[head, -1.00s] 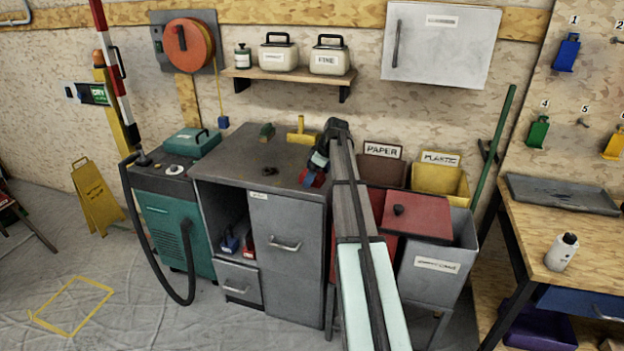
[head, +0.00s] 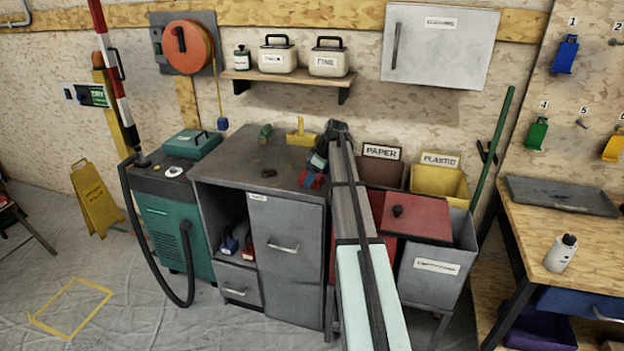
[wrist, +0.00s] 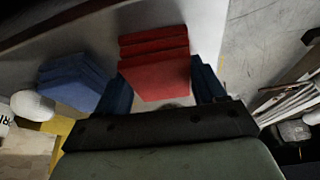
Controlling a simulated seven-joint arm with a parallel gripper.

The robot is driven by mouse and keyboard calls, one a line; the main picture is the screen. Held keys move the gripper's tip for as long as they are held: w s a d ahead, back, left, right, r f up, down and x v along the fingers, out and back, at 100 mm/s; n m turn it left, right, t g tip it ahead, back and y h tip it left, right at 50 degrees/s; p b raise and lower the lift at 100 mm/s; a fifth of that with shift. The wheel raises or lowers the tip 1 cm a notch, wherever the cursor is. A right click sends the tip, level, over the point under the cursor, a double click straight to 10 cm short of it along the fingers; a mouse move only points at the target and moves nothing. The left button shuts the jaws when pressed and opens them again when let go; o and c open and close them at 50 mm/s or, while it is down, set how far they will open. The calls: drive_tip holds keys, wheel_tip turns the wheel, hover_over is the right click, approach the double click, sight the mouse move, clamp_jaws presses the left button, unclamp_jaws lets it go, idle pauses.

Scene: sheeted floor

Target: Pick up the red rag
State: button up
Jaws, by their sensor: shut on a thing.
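The red rag (wrist: 155,65) is a folded, layered stack in the middle of the wrist view. My gripper (wrist: 160,80) has its dark blue fingers on either side of it and is shut on it. In the head view, my gripper (head: 317,165) is at the right end of the grey cabinet top, and a small patch of the red rag (head: 305,179) shows beneath it. My arm and gripper hide much of the rag there. I cannot tell whether the rag touches the surface.
A folded blue rag (wrist: 72,82) lies left of the red one. The cabinet top (head: 240,160) also holds a green brush-like item (head: 265,132), a yellow item (head: 300,135) and a small dark item (head: 269,173). Bins, including a yellow one (head: 440,180), stand to the right.

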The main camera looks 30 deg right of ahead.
wheel_tip(320, 180, up, 10)
idle(0.6)
drive_tip(key=o, duration=0.5)
drive_tip(key=c, duration=0.4)
drive_tip(key=w+a+f, duration=0.2)
drive_tip(key=w+a, duration=0.8)
drive_tip(key=a, duration=0.3)
drive_tip(key=shift+w+a, duration=0.15)
drive_tip(key=shift+w, duration=0.25)
